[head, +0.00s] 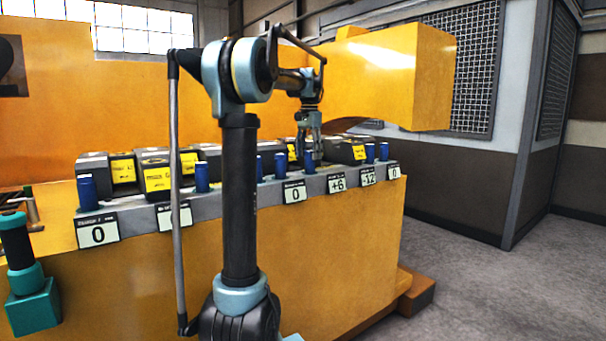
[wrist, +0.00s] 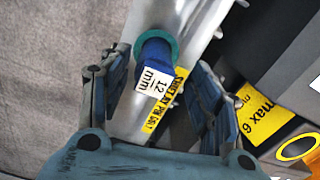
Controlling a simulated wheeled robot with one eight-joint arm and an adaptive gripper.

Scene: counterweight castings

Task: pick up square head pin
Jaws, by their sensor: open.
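A blue pin (wrist: 155,58) with a squarish end face marked "12 mm" stands in a green round collar on a pale metal rail (wrist: 160,17) in the wrist view. I take it for the square head pin. My gripper (wrist: 158,92) is open, with one finger on each side of the pin in the picture; I see no clear contact. In the head view my gripper (head: 312,150) points down over the grey rail (head: 330,168) of the yellow casting. Blue pins stand along that rail; which one is under my fingers is hard to tell.
Dark blocks with yellow labels (head: 157,178) line the rail's back. Number cards (head: 98,233) hang on its front. A large yellow overhang (head: 400,75) is behind my gripper. Floor at right is clear.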

